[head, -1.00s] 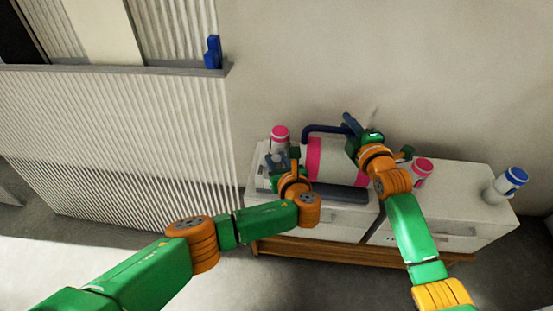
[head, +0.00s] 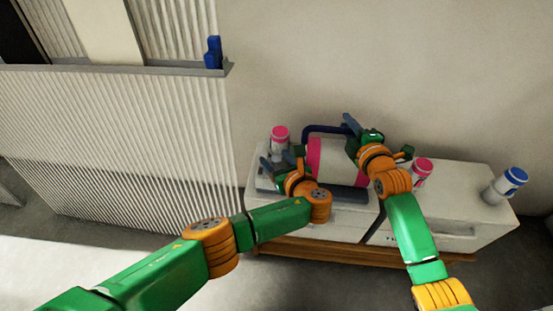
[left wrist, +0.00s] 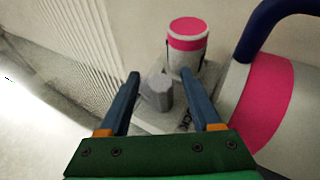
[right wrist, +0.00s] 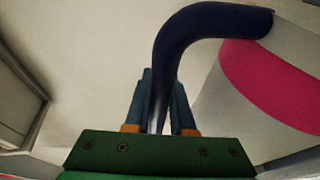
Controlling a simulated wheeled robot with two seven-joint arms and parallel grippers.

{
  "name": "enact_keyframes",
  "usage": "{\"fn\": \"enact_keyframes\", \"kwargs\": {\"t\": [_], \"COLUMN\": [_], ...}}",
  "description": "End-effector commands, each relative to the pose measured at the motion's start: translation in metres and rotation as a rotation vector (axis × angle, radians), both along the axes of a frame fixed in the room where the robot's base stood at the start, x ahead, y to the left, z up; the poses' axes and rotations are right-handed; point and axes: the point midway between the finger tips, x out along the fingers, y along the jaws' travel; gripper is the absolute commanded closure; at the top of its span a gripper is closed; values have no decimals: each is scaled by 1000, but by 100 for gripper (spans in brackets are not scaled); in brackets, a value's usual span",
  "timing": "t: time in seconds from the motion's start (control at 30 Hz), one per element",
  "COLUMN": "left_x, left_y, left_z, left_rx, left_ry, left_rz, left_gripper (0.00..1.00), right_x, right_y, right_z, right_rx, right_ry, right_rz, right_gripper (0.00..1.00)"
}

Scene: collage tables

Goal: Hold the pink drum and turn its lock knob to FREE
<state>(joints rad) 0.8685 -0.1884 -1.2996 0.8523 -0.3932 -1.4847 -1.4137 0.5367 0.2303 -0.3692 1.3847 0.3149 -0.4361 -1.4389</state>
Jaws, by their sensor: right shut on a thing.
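The drum (head: 328,160) is white with pink end bands and lies on its side on the cabinet. A dark blue bar handle (head: 322,129) arches over it. My right gripper (right wrist: 160,100) is shut on the dark blue handle (right wrist: 200,22) at the drum's right end. A grey knob (left wrist: 158,92) stands on a light grey base left of the drum in the left wrist view. My left gripper (left wrist: 160,98) is open, with its blue fingers on either side of the knob in that view; I cannot tell whether they touch it. The knob's marking is unreadable.
A pink-capped canister (left wrist: 188,45) stands just behind the knob. Another pink-capped canister (head: 421,172) and a blue-capped one (head: 507,186) stand to the right on the white cabinet (head: 465,188). A ribbed panel (head: 120,150) is at the left. A wall is behind.

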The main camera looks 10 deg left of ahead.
Motion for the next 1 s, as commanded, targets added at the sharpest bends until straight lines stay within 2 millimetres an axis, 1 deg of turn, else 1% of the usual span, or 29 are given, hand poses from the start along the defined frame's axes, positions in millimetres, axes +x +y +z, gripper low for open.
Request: {"fn": "enact_keyframes", "kwargs": {"t": [0.23, 0.33, 0.43, 0.6, 0.7, 0.83, 1.0], "left_x": [-1, -7, -25, -64, -81, -94, -96], "left_y": [0, -5, -16, -39, -49, -56, -57], "left_z": [-1, 2, 10, 30, 38, 44, 45], "left_rx": [0, -2, -5, -6, -5, -2, -1], "left_ry": [2, 1, 2, 1, 2, 1, 1], "left_rz": [0, -3, -6, -5, -3, -2, 0], "left_gripper": [36, 36, 36, 36, 36, 36, 36], "right_x": [0, 0, 0, 0, 0, 0, 0], "right_y": [0, 0, 0, 0, 0, 0, 0], "right_z": [-1, -1, -1, -1, -1, -1, -1], "right_rx": [-2, -1, -1, -1, -1, 0, 0], "right_ry": [3, 2, 2, 2, 2, 1, 1], "right_rz": [0, 0, 0, 0, 0, 0, 0], "right_gripper": [100, 100, 100, 100, 100, 100, 100]}}
